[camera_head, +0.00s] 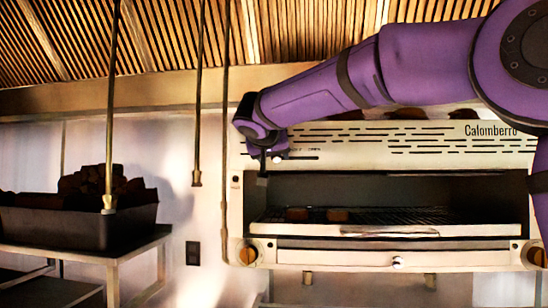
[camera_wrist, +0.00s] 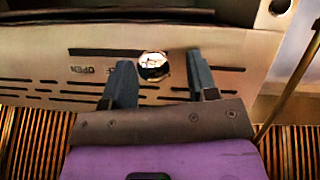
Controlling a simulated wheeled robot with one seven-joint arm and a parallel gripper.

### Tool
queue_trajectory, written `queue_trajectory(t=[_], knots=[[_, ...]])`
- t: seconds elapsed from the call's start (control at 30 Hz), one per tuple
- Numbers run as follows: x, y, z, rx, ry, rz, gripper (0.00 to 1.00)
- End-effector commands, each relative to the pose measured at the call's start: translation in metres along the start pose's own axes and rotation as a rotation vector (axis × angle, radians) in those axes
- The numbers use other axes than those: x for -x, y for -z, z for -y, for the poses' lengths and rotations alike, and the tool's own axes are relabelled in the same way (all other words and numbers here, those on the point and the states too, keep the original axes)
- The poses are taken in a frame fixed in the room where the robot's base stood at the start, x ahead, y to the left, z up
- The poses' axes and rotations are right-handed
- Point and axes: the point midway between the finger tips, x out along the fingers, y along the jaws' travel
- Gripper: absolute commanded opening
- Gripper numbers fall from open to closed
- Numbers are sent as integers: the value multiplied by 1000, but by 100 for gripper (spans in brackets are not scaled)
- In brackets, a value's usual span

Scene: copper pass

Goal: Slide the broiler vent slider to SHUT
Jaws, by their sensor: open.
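The broiler (camera_head: 350,140) is a pale metal unit with a slotted upper panel. Its vent slider has a round shiny knob (camera_wrist: 153,66) in a dark horizontal slot (camera_wrist: 222,68). The knob also shows as a small bright spot in the head view (camera_head: 277,159). The printed word OPEN appears upside down in the wrist view, left of the knob; lettering beside it is partly hidden by a finger. My gripper (camera_wrist: 159,62) is open, one finger on each side of the knob, with visible gaps. In the head view my gripper (camera_head: 264,160) is at the panel's left end.
Below the panel is the open broiler cavity with a rack (camera_head: 380,215) and two brown pieces on it. A dark bin (camera_head: 80,228) of dark chunks stands on a metal table at left. Thin rods (camera_head: 197,90) hang from above, one close left of my gripper.

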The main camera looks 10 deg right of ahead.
Motion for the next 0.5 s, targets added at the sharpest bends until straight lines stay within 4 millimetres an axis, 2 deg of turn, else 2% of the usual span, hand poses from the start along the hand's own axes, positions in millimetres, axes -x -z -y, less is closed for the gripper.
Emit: queue_trajectory(t=[0.3, 0.5], knots=[[60, 0, 1, 0, 4, -2, 53], [86, 0, 1, 0, 4, -2, 53]])
